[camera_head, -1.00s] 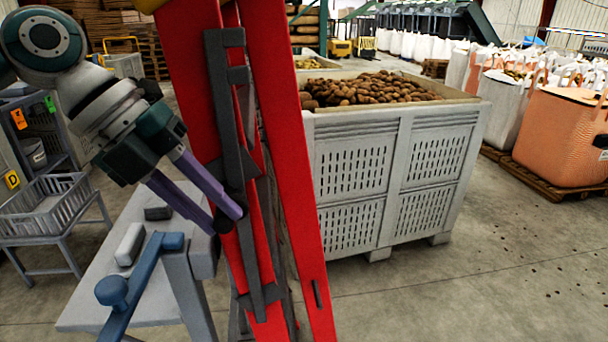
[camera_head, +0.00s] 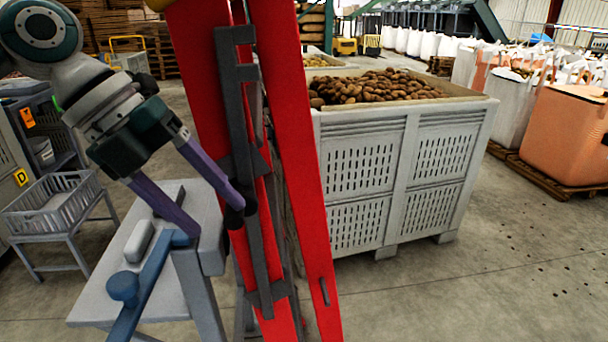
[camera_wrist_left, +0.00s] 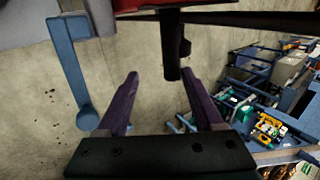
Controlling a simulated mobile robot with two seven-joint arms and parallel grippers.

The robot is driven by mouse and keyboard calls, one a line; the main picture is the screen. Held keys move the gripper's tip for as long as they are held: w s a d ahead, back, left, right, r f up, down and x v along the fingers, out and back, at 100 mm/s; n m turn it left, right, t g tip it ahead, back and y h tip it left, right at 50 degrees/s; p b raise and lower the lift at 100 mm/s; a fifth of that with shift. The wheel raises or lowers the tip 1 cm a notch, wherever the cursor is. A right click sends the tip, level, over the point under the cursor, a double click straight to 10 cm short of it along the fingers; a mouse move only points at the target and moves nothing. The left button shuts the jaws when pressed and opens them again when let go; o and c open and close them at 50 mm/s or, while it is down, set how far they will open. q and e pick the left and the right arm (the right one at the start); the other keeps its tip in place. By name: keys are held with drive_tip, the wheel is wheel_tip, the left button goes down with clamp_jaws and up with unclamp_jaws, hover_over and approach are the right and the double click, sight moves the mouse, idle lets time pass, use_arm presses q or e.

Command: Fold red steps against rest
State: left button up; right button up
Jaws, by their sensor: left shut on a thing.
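The red steps (camera_head: 308,190) stand upright in the middle of the head view, a tall frame with red legs and dark grey bars between them. Their top is cut off by the picture edge. My left gripper (camera_head: 240,210) comes in from the left and is shut on the red steps, its dark fingertips at the grey bar beside the left red leg. The left gripper also shows in the left wrist view (camera_wrist_left: 160,80), with a dark post of the steps near its purple fingers. The exact contact is hard to see. My right gripper is not in view.
A grey table (camera_head: 90,303) with a blue knobbed lever (camera_head: 123,288) stands close left of the steps. A large grey potato crate (camera_head: 398,180) stands right behind them. A basket stand (camera_head: 52,215) is at far left. Floor at the lower right is clear.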

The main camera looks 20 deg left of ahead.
use_arm(q)
drive_tip(key=v, duration=0.9)
drive_tip(key=shift+b, duration=0.45)
drive_tip(key=shift+s, duration=0.1)
drive_tip(key=s+d+f+n+y+p, duration=0.2)
drive_tip(key=s+d+f+n+p, duration=0.2)
drive_tip(key=s+d+f+n, duration=0.65)
drive_tip(key=s+r+n+y+p, duration=0.1)
drive_tip(key=s+n+y+p, duration=0.35)
drive_tip(key=n, duration=1.35)
wheel_tip(320, 180, up, 38)
drive_tip(key=s+h+p, duration=0.1)
drive_tip(key=p, duration=3.4)
drive_tip(key=shift+a+m, duration=0.2)
drive_tip(key=shift+m, duration=0.25)
